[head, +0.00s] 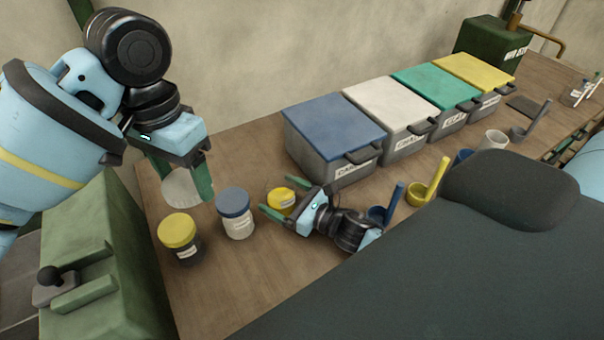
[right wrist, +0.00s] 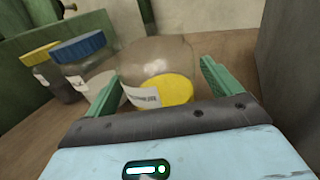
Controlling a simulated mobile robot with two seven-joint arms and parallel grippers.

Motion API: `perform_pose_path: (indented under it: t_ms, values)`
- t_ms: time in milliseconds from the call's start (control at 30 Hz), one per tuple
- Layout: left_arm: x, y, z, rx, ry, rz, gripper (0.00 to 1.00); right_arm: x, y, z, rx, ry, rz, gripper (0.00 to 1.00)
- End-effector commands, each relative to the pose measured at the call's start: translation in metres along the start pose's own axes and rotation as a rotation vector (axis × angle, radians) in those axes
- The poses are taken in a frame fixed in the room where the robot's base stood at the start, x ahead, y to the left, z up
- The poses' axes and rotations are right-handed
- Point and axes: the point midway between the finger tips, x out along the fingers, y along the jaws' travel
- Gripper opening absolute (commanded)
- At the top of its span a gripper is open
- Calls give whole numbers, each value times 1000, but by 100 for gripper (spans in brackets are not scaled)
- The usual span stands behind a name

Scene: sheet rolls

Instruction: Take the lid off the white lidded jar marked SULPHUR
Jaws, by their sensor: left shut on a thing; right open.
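A clear jar with yellow contents (head: 281,200) stands on the bench without a visible lid. Its label, too blurred to read, and its yellow contents show low in the right wrist view (right wrist: 170,90). My right gripper (head: 277,198) is open, its fingers on either side of this jar. My left gripper (head: 185,187) is shut on a pale round thing (head: 181,190) that looks like a white lid. It is left of the yellow-filled jar and apart from it. Fingers partly hide the pale thing.
A blue-lidded jar (head: 235,213) and a yellow-lidded dark jar (head: 179,237) stand close on the left. Lidded boxes (head: 335,130) line the wall. Blue (head: 387,212) and yellow (head: 424,194) scoops lie at right. Bare bench (head: 215,285) shows in front of the jars.

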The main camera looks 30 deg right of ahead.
Motion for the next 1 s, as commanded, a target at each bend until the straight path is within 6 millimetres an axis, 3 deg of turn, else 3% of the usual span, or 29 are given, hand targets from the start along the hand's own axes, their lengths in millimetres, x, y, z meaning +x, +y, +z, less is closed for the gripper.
perform_pose_path:
  t_ms: [600, 800, 1000]
  values:
    - [47, -4, -2, 0, -30, 55, 38, -102, 0, -3, 1, 4, -1, 90]
    - [53, -5, -3, 0, -34, 62, 38, -117, 0, -1, 1, 1, 0, 90]
    - [53, -5, -3, 0, -34, 62, 38, -120, 0, 1, -1, -1, 0, 90]
